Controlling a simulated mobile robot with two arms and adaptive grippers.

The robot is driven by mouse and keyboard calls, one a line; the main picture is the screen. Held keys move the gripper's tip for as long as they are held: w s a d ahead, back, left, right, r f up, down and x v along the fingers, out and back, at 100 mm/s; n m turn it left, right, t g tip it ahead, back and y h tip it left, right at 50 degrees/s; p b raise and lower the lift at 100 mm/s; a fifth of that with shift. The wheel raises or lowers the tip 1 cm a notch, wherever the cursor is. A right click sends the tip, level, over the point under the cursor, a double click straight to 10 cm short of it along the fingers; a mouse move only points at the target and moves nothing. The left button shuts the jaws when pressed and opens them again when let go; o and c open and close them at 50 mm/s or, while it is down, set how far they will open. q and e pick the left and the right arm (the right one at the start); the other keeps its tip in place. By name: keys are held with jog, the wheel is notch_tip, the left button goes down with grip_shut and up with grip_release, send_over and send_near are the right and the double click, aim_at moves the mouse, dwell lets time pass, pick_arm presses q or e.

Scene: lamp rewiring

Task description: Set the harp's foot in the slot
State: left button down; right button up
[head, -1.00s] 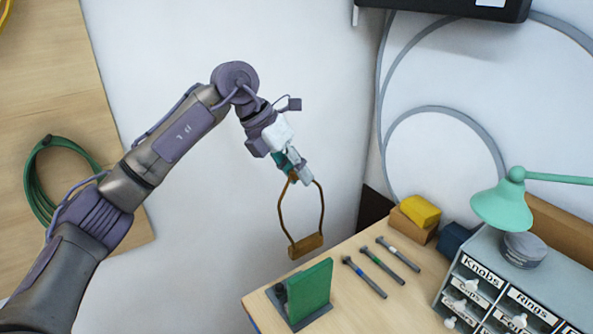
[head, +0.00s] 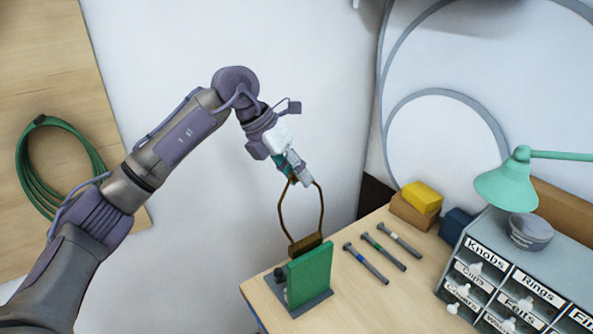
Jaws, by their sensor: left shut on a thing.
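My left gripper (head: 298,178) is shut on the top of the harp, a thin brown wire loop (head: 281,213) that hangs down from the fingertips. The harp's foot (head: 305,243), a brown block, is at the lower end, right at the top edge of the green upright panel (head: 311,273). The panel stands on a dark base plate (head: 314,304) at the table's near corner. The panel hides the foot's lower edge, and I cannot see the slot or tell whether the foot touches anything. My right gripper is not in view.
Several dark tools (head: 383,252) lie on the wooden table (head: 352,302) right of the stand. Yellow (head: 422,193) and brown blocks sit behind them. A labelled drawer cabinet (head: 500,268) and a green lamp (head: 508,187) stand at the right. A green cable coil (head: 38,180) lies at far left.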

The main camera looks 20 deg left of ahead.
pick_arm(q)
notch_tip(320, 180, down, 12)
jog(key=b, duration=0.8)
dwell(0.8)
dwell(0.9)
jog(key=p, duration=0.3)
jog(key=shift+f, duration=0.25)
